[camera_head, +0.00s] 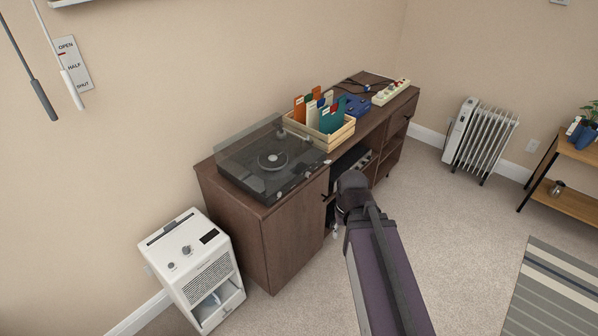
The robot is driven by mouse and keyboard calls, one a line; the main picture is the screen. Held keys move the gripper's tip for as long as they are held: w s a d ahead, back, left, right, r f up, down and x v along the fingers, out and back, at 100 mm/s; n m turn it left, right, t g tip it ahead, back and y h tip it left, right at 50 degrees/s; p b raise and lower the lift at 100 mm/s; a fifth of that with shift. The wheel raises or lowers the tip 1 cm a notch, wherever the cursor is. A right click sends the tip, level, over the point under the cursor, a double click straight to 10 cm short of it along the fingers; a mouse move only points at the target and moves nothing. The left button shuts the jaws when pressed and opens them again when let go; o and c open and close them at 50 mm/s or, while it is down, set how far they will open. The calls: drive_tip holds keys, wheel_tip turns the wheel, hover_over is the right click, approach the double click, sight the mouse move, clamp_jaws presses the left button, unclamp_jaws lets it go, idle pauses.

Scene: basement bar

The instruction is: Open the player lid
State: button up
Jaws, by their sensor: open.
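The record player (285,181) stands on the near left end of the brown cabinet, with a dark body and a round platter. Its lid (240,143) is smoky and see-through, and it shows most clearly as a grey pane along the wall side. I cannot tell for sure how far the lid is raised. My gripper (336,231) shows only as a small part below the dark end of my arm, in front of the cabinet, to the right of the player and lower in the picture. It is open and apart from the lid. My arm hides most of it.
A wooden crate of coloured folders (336,138) stands just beyond the player on the cabinet (293,236). A blue box (355,106) and power strip (391,92) lie farther along. A white appliance (196,262) stands left of the cabinet. Carpet in front is clear.

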drive_tip(key=w+a+f+m+t+y+b, duration=0.1)
drive_tip(key=w+a+f+t+y+b, duration=0.1)
drive_tip(key=w+f+y+b, duration=0.35)
drive_tip(key=w+a+f+m+t+y+b, duration=0.2)
drive_tip(key=w+a+t+y+b, duration=0.1)
drive_tip(key=w+b, duration=0.5)
drive_tip(key=w+d+r+m+t+y+b, duration=0.1)
drive_tip(key=w+d+m+t+y+b, duration=0.3)
drive_tip(key=w+b, duration=0.6)
drive_tip(key=d+m+t+b, duration=0.1)
drive_tip(key=d+m+t, duration=0.1)
drive_tip(key=d+t, duration=0.1)
drive_tip(key=shift+w+t, duration=0.35)
drive_tip(key=shift+t, duration=0.05)
drive_tip(key=x, duration=1.3)
drive_tip(key=shift+w+a, duration=0.2)
drive_tip(key=shift+w, duration=0.05)
clamp_jaws()
